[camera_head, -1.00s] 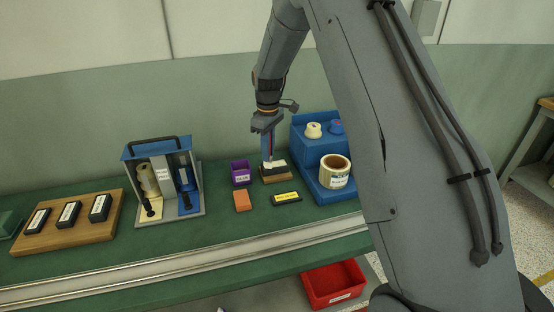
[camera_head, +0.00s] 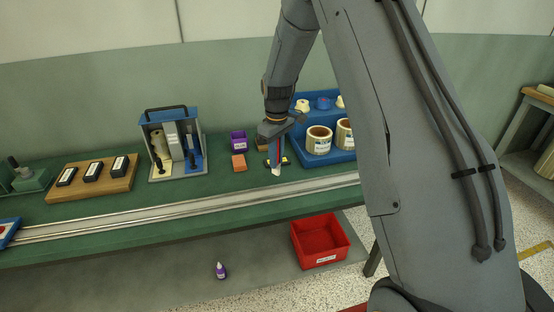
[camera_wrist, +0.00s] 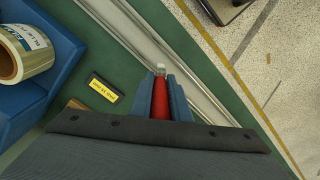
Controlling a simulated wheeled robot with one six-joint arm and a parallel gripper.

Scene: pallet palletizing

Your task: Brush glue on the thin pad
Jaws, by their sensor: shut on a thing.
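My gripper (camera_head: 277,152) is shut on a brush with a red handle (camera_wrist: 160,98) and a pale tip (camera_head: 276,172). The brush points down over the front part of the green bench. A black flat piece with a yellow label (camera_wrist: 104,88) lies left of the brush in the wrist view. In the head view this piece is mostly hidden behind my gripper. The label is too small to read surely, so I cannot tell if it is the thin pad. A purple box (camera_head: 238,143), labelled in white, stands left of my gripper. Whether the tip touches anything is unclear.
A blue stand with tape rolls (camera_head: 319,140) is at right. A metal rail (camera_head: 120,212) runs along the bench front. Left are a blue-grey rack (camera_head: 174,143) and a wooden board with black pieces (camera_head: 130,183).

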